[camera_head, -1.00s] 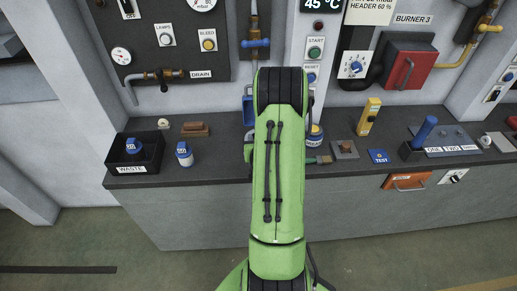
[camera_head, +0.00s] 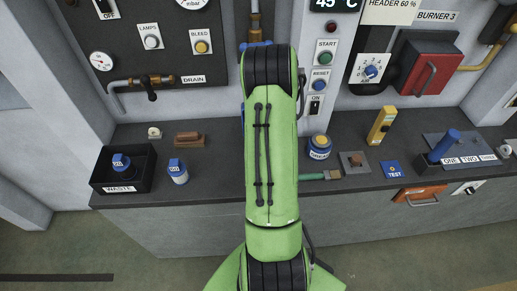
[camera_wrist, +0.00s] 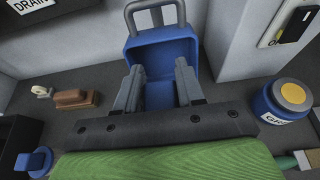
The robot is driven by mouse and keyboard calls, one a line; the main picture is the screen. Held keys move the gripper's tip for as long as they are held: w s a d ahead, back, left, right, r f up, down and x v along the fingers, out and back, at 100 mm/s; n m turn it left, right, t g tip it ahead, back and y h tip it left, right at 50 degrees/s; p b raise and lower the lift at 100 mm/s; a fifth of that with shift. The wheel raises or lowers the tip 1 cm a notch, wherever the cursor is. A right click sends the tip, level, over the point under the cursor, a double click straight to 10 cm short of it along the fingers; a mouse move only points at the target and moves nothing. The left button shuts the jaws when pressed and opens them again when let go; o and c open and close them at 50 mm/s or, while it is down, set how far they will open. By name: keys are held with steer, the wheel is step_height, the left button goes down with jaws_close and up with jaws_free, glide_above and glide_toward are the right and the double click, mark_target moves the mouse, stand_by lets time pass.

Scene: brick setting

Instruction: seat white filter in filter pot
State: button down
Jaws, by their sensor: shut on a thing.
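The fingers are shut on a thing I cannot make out. No white filter can be made out in either view. The head view does not show my gripper.
On the left are a black waste tray (camera_head: 97,180) holding a blue-capped bottle, another blue-capped bottle (camera_head: 178,172), a brown block (camera_head: 188,139) and a pale roll (camera_head: 154,132). A blue-and-yellow jar (camera_head: 319,147), a brush (camera_head: 322,176) and a yellow device (camera_head: 381,126) lie right.

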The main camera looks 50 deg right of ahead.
step_height(320, 180, down, 6)
steer(key=b, duration=0.5)
steer(key=shift+s+a+r, duration=0.1)
steer(key=shift+r, duration=0.05)
step_height(320, 180, down, 4)
steer(key=b, duration=0.3)
steer(key=c, duration=0.7)
jaws_free()
